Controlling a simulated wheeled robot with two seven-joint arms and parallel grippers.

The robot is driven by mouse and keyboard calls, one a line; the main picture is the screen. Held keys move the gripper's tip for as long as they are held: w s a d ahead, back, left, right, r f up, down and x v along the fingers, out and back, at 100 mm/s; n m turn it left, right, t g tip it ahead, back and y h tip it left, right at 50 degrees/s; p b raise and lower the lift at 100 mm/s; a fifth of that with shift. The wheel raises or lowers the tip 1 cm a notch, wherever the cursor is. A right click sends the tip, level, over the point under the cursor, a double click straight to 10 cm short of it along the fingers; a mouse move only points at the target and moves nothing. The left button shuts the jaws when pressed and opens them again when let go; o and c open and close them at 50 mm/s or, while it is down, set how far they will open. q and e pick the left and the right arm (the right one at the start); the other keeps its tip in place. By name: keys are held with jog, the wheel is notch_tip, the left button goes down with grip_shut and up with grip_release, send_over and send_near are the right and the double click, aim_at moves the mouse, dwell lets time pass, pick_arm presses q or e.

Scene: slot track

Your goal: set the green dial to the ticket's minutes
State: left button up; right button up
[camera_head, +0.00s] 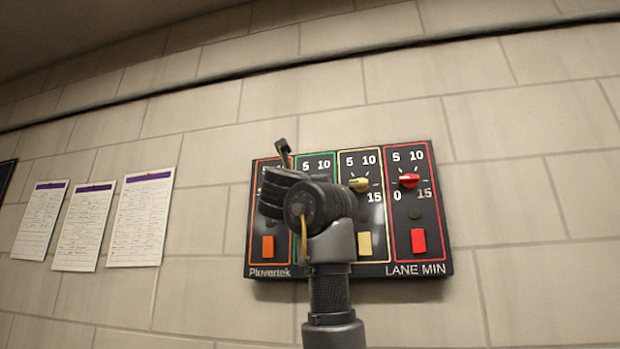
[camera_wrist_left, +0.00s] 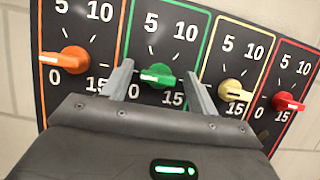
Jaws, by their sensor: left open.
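The green dial (camera_wrist_left: 159,75) is on the wall panel (camera_head: 433,262), in the green-framed column marked 0, 5, 10 and 15. Its white tip points left, roughly toward the 0 side. My left gripper (camera_wrist_left: 158,80) is open, with one finger on each side of the green dial; I cannot tell whether they touch it. In the head view my wrist hides this dial. Three white sheets with purple top strips hang on the wall: left (camera_head: 40,222), middle (camera_head: 84,228) and right (camera_head: 141,222). Their writing is too small to read.
Beside the green dial are an orange dial (camera_wrist_left: 72,60), a yellow dial (camera_wrist_left: 235,91) and a red dial (camera_wrist_left: 287,102). Coloured buttons sit below, including a yellow one (camera_head: 365,244) and a red one (camera_head: 418,241). The wall right of the panel is bare.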

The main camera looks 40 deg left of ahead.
pick_arm(q)
jog(key=shift+a, duration=0.1)
jog(key=shift+c, duration=1.3)
jog(key=c, duration=0.7)
jog(key=shift+c, duration=0.2)
